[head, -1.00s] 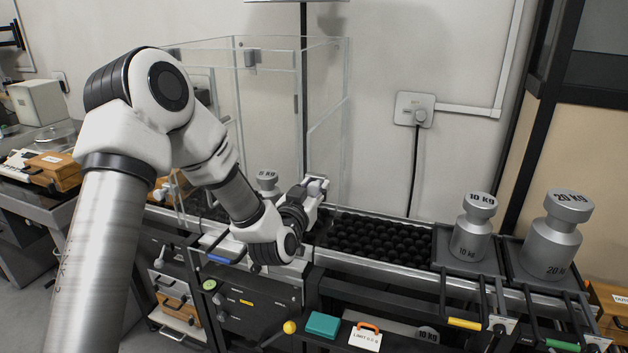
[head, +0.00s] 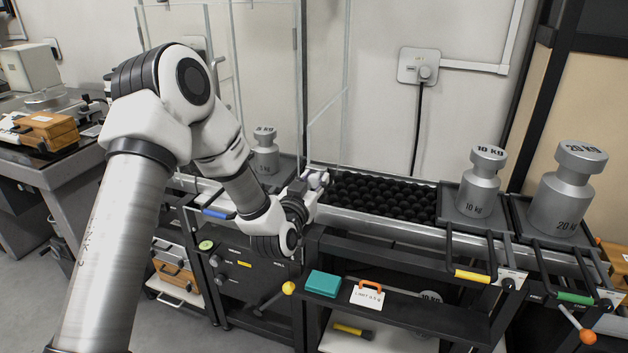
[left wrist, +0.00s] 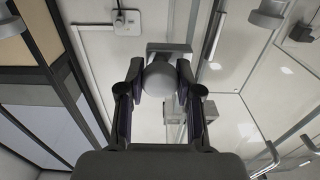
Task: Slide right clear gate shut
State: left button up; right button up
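The clear enclosure (head: 236,80) stands at the back, and its right clear gate (head: 331,100) is the transparent panel on its right side. My left gripper (head: 316,182) is low at this panel's front edge, beside the left end of the black rollers. In the left wrist view, a round grey knob (left wrist: 158,80) on a grey block sits between the two fingers of my left gripper (left wrist: 159,76). The fingers are bent in close around the knob and look shut on it. The gate's front edge is partly hidden by the gripper. My right gripper is not in view.
A 5 kg weight (head: 265,155) stands inside the enclosure. Black rollers (head: 385,195) run right to a 10 kg weight (head: 478,190) and a 20 kg weight (head: 562,195). A teal box (head: 323,284) and an orange-handled tag (head: 368,294) are on the lower shelf.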

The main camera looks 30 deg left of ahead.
pick_arm(q)
jog(key=shift+o, duration=0.4)
jog(key=shift+f, duration=0.25)
jog(key=shift+s, duration=0.1)
jog(key=v, duration=0.7)
jog(key=shift+s, duration=0.15)
